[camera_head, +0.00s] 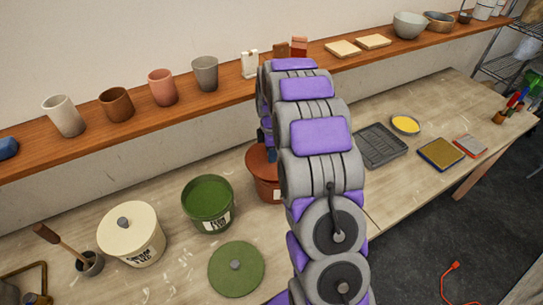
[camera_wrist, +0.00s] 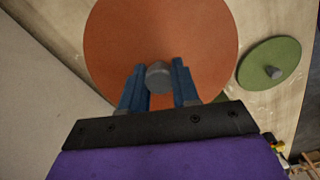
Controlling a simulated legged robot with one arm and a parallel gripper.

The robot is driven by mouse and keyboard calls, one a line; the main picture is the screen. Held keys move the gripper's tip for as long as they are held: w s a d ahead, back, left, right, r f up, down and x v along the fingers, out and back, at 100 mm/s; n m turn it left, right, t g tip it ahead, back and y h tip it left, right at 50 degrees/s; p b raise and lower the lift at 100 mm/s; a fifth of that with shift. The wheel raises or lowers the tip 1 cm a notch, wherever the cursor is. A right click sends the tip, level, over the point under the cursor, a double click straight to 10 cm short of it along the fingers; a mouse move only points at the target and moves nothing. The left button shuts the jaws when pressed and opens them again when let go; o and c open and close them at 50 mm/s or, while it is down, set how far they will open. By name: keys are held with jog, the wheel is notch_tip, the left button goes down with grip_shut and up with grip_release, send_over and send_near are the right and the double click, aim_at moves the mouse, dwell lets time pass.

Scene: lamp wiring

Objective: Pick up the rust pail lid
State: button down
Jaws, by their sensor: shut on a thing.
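The rust pail lid (camera_wrist: 205,45) is a round orange-brown disc with a grey knob (camera_wrist: 159,77), seen large in the wrist view. My gripper (camera_wrist: 159,82) has its two blue fingers closed on the knob from either side. In the head view the rust lid (camera_head: 261,160) shows only in part behind my arm, on or just over the rust pail (camera_head: 268,189). I cannot tell whether the lid touches the pail. My gripper is mostly hidden by my arm there.
An open green pail (camera_head: 208,204) stands left of the rust pail, its green lid (camera_head: 236,268) flat on the table. A cream lidded pail (camera_head: 132,234) is further left. A wall shelf (camera_head: 230,92) with cups runs behind. A grey tray (camera_head: 378,145) is to the right.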

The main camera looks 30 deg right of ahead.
jog(key=shift+s+r, duration=0.15)
jog(key=shift+r, duration=0.3)
jog(key=shift+s+a, duration=0.15)
jog(key=shift+s, duration=0.15)
jog(key=s+a+r, duration=0.1)
jog(key=s+a, duration=0.3)
jog(key=s, duration=0.9)
jog(key=w+d+n, duration=0.1)
jog(key=w+n, duration=0.1)
jog(key=w+d+f+n+p, duration=0.1)
jog(key=w+d+n, duration=0.1)
jog(key=w, duration=0.1)
jog(key=w+d+f+n+p, duration=0.1)
jog(key=w, duration=0.2)
jog(key=shift+w+d+f+n+h, duration=0.1)
jog(key=shift+w+d+n+h, duration=0.2)
jog(key=shift+n+h, duration=0.1)
jog(key=w+p, duration=0.2)
jog(key=w, duration=0.1)
jog(key=w+p, duration=0.1)
jog(key=w, duration=0.1)
jog(key=shift+d+p, duration=0.25)
jog(key=shift+p, duration=0.1)
jog(key=shift+d+f, duration=0.2)
jog(key=shift+f, duration=0.05)
jog(key=shift+d+f, duration=0.25)
jog(key=shift+f, duration=0.3)
